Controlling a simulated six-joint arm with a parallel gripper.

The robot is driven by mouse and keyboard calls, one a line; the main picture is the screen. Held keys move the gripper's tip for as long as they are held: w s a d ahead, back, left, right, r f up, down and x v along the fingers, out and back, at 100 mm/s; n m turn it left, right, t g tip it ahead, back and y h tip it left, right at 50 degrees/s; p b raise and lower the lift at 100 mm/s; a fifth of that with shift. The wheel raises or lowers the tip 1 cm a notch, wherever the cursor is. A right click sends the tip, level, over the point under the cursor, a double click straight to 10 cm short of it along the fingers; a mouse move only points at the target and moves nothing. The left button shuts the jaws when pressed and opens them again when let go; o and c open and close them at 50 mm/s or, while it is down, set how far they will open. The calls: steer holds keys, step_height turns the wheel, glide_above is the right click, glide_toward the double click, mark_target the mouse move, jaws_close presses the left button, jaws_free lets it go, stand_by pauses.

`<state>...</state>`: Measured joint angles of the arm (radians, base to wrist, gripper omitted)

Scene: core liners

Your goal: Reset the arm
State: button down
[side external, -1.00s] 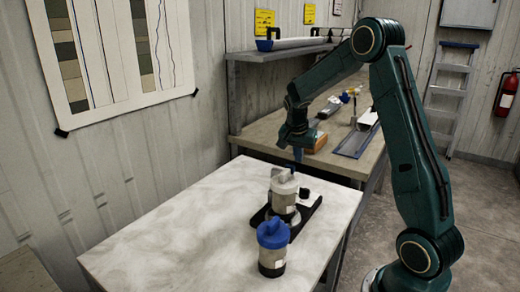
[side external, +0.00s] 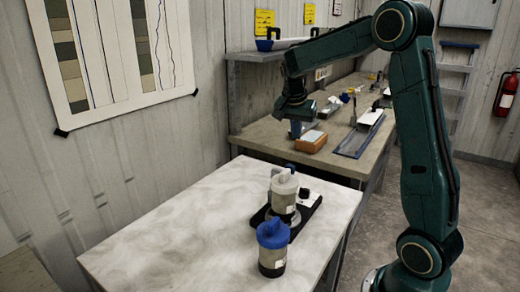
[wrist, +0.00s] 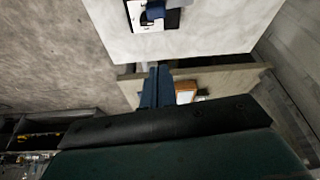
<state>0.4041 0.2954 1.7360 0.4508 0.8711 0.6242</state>
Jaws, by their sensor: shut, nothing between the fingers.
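A core liner with a grey cap (side external: 284,190) stands upright in a black holder (side external: 306,214) on the table. A second core liner with a blue cap (side external: 272,250) stands upright in front of it. Part of the black holder (wrist: 172,20) shows at the top of the wrist view. My gripper is apart from both liners.
The white table (side external: 170,225) is clear on its left side. Behind it, a workbench (side external: 255,138) carries an orange-brown block (side external: 311,141), a blue tray (side external: 360,135) and small items. A shelf (side external: 275,54) hangs above the bench. A ladder and fire extinguisher (side external: 507,95) are at the right.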

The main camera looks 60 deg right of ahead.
steer(key=s+a+r+n+t+y, duration=0.1)
steer(key=s+a+r+n+t, duration=0.15)
steer(key=s+a+n, duration=0.6)
steer(key=s+a+r+n+t+y, duration=0.1)
steer(key=s+a+r+n+t, duration=0.25)
steer(key=a, duration=0.85)
steer(key=s+a+f+n+g+y, duration=0.1)
steer(key=s+a+n, duration=0.3)
steer(key=s, duration=0.5)
steer(key=shift+a+f+y, duration=0.4)
steer(key=shift+a+f, duration=0.05)
steer(key=shift+a, duration=0.1)
